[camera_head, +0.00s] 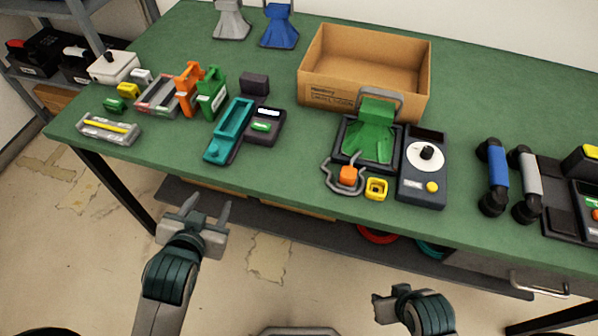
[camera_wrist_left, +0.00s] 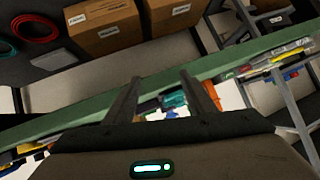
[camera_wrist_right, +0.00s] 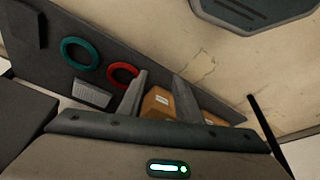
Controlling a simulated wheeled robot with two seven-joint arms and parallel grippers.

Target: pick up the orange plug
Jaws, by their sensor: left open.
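The orange plug (camera_head: 347,174) sits near the table's front edge, on a grey looped cable in front of the green device with a grey handle (camera_head: 370,132). A yellow square socket (camera_head: 376,188) is just to its right. My left gripper (camera_head: 207,208) is open and empty in front of the table edge, left of the plug. In the left wrist view its two fingers (camera_wrist_left: 163,82) stand apart with nothing between them. My right gripper (camera_head: 384,299) is low in front of the table, below the plug in the picture. In the right wrist view its fingers (camera_wrist_right: 158,92) are spread and empty.
On the green table (camera_head: 290,175) are a cardboard box (camera_head: 325,90), a dial unit (camera_head: 422,180), a teal phone (camera_head: 231,130), orange and green stands (camera_head: 188,85), and blue and grey handsets (camera_head: 497,175). Under it is a shelf with boxes and coils (camera_wrist_right: 80,53). The front middle of the tabletop is clear.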

